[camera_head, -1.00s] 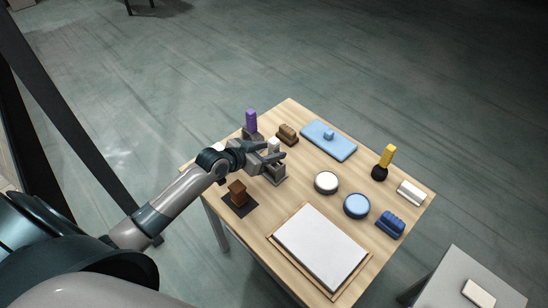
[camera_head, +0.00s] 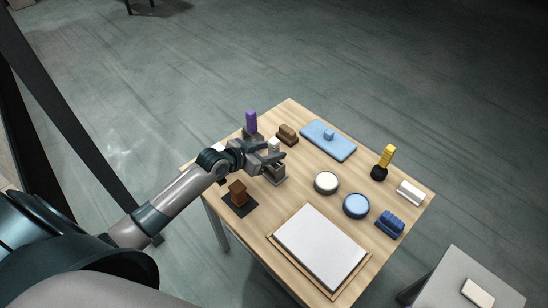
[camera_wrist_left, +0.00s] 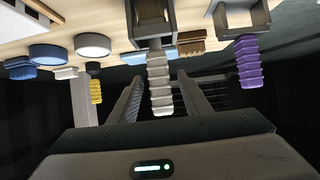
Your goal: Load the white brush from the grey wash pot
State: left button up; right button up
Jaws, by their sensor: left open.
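The white brush (camera_wrist_left: 160,85) stands upright, its ribbed handle rising from the square grey wash pot (camera_wrist_left: 153,22), which hides its lower end. In the head view the handle top (camera_head: 274,143) shows beside my gripper, and the pot (camera_head: 277,175) stands under it near the table's left side. My left gripper (camera_head: 272,158) is open at the brush. In the left wrist view its fingers stand on either side of the white handle, with visible gaps. Contact cannot be seen. My right gripper is not in view.
A purple brush (camera_head: 251,121) stands in another pot close behind. A brown item (camera_head: 238,191) sits near the front left. Two round dishes and a white panel (camera_head: 320,247) occupy the front.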

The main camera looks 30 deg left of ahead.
aim_at(273, 141)
pick_arm(q)
jog(key=shift+c, duration=0.6)
grip_shut()
jog(key=shift+r, duration=0.1)
jog(key=shift+r+p, duration=0.9)
jog(key=shift+p, duration=0.1)
jog(key=shift+r, duration=0.2)
jog(key=shift+r+p, duration=0.75)
jog(key=shift+r, duration=1.75)
